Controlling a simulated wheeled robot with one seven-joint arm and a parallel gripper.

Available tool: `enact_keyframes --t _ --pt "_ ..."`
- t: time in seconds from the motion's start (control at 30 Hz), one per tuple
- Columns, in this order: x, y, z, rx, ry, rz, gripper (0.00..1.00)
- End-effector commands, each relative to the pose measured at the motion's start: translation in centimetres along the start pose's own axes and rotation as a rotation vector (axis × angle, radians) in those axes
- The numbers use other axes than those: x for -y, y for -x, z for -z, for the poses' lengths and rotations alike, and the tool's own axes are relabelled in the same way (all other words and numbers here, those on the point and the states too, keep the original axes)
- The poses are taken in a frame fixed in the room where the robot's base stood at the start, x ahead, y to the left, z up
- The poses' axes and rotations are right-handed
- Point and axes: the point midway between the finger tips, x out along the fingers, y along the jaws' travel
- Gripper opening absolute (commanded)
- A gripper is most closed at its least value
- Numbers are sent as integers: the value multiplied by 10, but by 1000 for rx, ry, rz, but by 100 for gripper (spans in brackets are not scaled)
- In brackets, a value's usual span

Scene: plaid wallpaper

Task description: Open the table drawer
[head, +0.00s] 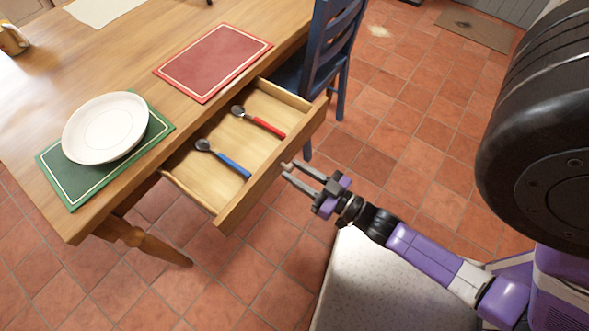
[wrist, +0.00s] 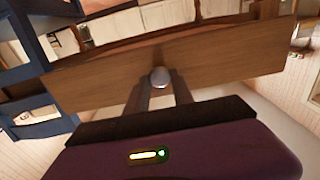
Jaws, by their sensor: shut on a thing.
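The table drawer (head: 228,207) is pulled out from the wooden table (head: 121,211). Inside it lie a spoon with a red handle (head: 264,126) and a spoon with a blue handle (head: 232,165). My gripper (head: 288,172) is at the middle of the drawer's front face. In the wrist view the round knob (wrist: 160,77) sits between my fingertips on the drawer front (wrist: 225,58), and my fingers are shut on it. In the head view the knob is small and partly covered by my fingers.
A white plate (head: 104,128) rests on a green placemat (head: 72,189), and a red placemat (head: 212,62) lies bare on the tabletop. A blue chair (head: 327,45) stands just beyond the drawer. Open tiled floor (head: 420,150) lies to the right of the drawer.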

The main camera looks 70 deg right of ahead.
Motion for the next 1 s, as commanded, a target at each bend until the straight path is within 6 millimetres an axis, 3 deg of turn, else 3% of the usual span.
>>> enact_keyframes --t 0.13,0.17,0.27,0.67,1.0 --pt "0 0 1 -2 1 0 0" --pt "0 0 1 -2 0 0 32" --pt "0 0 0 -1 0 0 49" --pt "0 7 0 1 0 0 49" --pt "0 60 -1 2 -1 0 49"
